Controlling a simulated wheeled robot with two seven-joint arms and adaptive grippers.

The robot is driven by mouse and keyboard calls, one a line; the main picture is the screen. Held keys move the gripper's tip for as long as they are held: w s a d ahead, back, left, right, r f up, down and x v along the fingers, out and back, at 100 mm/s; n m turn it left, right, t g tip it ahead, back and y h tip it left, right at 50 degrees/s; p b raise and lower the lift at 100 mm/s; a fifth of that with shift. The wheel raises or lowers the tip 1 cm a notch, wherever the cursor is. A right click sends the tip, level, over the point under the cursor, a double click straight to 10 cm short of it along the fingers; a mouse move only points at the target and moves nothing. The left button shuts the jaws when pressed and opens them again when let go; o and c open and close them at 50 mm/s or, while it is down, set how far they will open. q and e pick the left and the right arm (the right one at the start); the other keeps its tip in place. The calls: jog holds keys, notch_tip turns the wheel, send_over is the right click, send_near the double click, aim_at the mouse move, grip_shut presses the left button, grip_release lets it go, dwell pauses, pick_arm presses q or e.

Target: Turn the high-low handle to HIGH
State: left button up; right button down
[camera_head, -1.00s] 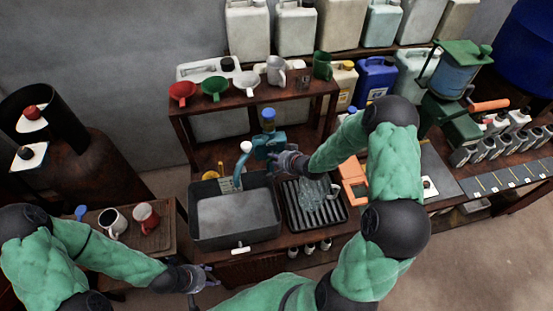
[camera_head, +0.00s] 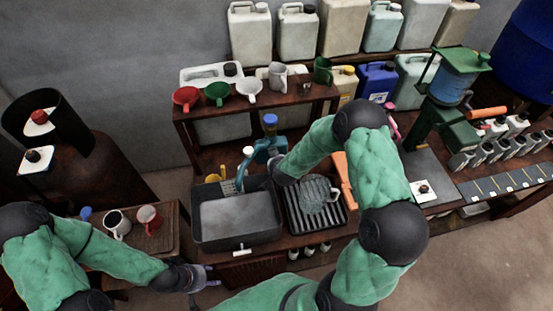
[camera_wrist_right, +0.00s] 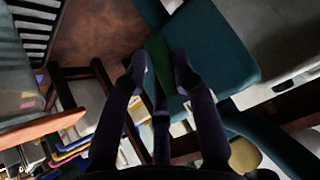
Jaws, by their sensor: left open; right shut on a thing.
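A teal tap-like fixture (camera_head: 264,150) with a blue top stands behind the grey sink. In the right wrist view its teal body (camera_wrist_right: 215,50) fills the upper right. A green handle (camera_wrist_right: 158,62) sticks out beside that body, between the fingertips of my right gripper (camera_wrist_right: 158,72), which is shut on it. HIGH or LOW marks cannot be read. In the head view my right forearm and wrist hide the handle and most of that gripper. My left gripper (camera_head: 203,277) is open and empty, low in front of the sink bench.
The grey sink basin (camera_head: 238,240) and a black ribbed drain tray (camera_head: 290,218) with a glass mug (camera_head: 314,198) lie close below my right wrist. Funnels and cups line the shelf (camera_head: 225,108) behind. A side table (camera_head: 165,238) holds two mugs.

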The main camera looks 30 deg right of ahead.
jog(key=shift+a+n+h+p, duration=0.15)
jog(key=shift+n+h+p, duration=0.35)
jog(key=shift+h+p, duration=0.5)
jog(key=c, duration=1.2)
grip_release()
jog(key=shift+c, duration=0.2)
jog(key=v, duration=1.2)
jog(key=shift+r, duration=0.2)
jog(key=shift+w+f, duration=0.1)
